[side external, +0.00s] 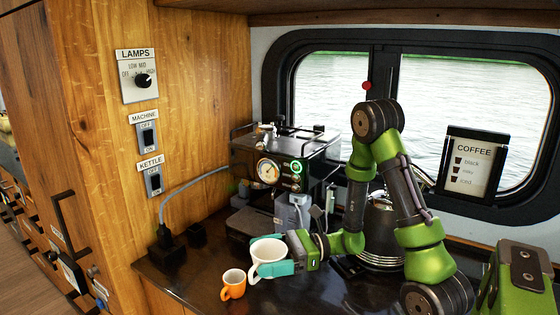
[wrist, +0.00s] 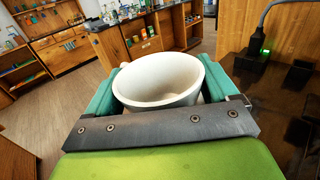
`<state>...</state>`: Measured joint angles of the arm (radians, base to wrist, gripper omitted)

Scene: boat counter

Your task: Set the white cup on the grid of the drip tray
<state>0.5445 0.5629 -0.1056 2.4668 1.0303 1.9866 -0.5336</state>
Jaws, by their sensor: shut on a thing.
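The white cup (side external: 267,256) is held by my gripper (side external: 268,254) in front of the coffee machine (side external: 287,160). Its teal fingers lie on both sides of the cup. In the wrist view the white cup (wrist: 158,80) sits between the two fingers of my gripper (wrist: 160,90), with its open mouth in view and its inside empty. In the side view the cup looks roughly upright, near the counter's front edge. I cannot tell whether its base touches the counter. The drip tray (side external: 250,222) is at the foot of the machine, behind the cup, and its grid is hard to make out.
An orange cup (side external: 233,284) stands on the dark counter (side external: 330,292), close to the left of the white cup. A kettle (side external: 380,232) stands behind my arm. A black plug (side external: 167,247) and cable are at the left. A green box (side external: 520,280) is at the right.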

